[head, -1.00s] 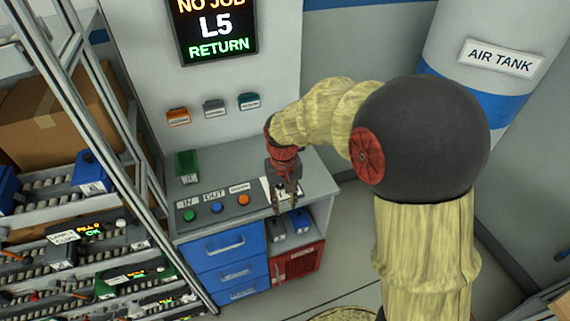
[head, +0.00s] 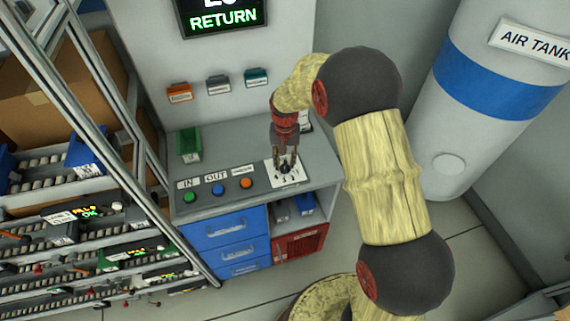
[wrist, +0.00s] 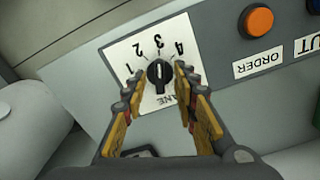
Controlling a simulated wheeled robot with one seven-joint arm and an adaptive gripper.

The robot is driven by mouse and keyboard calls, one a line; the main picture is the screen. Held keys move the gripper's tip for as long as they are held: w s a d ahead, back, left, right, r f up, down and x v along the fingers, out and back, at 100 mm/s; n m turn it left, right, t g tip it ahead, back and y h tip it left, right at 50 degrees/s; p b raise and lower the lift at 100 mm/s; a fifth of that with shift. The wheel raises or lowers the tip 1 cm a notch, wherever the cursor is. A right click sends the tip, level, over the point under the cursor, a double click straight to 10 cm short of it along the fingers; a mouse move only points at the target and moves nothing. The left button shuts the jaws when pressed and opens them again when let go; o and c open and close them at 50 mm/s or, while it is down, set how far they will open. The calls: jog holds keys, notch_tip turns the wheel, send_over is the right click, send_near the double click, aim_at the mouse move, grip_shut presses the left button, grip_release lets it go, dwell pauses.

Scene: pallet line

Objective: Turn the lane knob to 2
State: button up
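The lane knob (wrist: 159,72) is a round black dial with a white line, on a white plate (wrist: 120,52) marked 1, 2, 3 and 4 in the wrist view. The line lies roughly along the direction of the 3; which end is the pointer is hard to tell. My gripper (wrist: 156,80) is open, with one finger on each side of the knob and small gaps visible. In the head view my gripper (head: 287,166) points down at the plate (head: 293,181) on the counter's right end, partly hiding the knob.
An orange button (head: 246,183), a blue button (head: 217,207) and a green button (head: 190,197) sit left of the plate. A green bin (head: 189,145) stands behind them. A roller rack (head: 75,190) is at the left, the air tank (head: 490,90) at the right.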

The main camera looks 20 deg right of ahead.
jog(key=shift+f, duration=0.75)
jog(key=c, duration=0.3)
jog(key=c, duration=0.4)
grip_shut()
